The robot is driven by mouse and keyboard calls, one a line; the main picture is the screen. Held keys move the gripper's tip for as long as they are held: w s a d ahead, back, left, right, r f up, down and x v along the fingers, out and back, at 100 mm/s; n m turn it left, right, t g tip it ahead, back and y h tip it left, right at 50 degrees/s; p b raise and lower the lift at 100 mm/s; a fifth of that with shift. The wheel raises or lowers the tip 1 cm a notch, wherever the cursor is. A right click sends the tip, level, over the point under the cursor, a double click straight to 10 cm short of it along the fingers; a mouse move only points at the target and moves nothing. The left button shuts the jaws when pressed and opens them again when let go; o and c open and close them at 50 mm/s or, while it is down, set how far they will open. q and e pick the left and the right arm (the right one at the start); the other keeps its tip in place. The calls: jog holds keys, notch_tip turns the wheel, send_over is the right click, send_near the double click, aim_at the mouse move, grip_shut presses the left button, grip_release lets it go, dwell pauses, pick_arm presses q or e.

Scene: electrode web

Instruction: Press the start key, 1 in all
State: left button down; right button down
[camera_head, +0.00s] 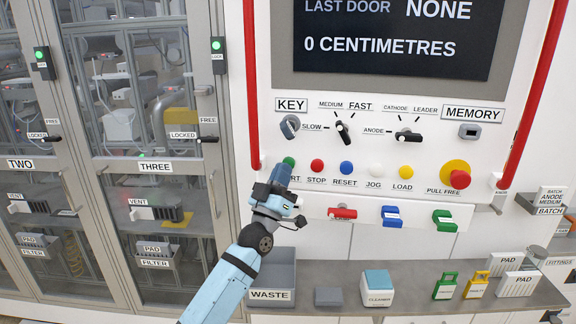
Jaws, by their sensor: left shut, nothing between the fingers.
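The start key is a green round button (289,161) at the left end of the button row on the white panel. Its label is partly hidden by my left gripper, with only the last letters showing. My left gripper (281,172) is shut and empty, its tip just below and left of the green button. I cannot tell whether it touches the button. My right gripper is not in view.
To the right are the red stop (317,165), blue reset (346,167) and yellow load (406,172) buttons. A red vertical bar (251,90) runs close to my left gripper. A waste bin (271,295) and grey counter (410,305) lie below.

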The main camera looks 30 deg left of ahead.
pick_arm(q)
jog(key=shift+w, duration=0.15)
dwell(0.7)
jog(key=shift+w+a, duration=0.2)
jog(key=shift+w, duration=0.05)
jog(key=shift+w+a, duration=0.15)
jog(key=shift+w, duration=0.25)
dwell(0.7)
jog(key=shift+s+d, duration=0.35)
jog(key=shift+s, duration=0.45)
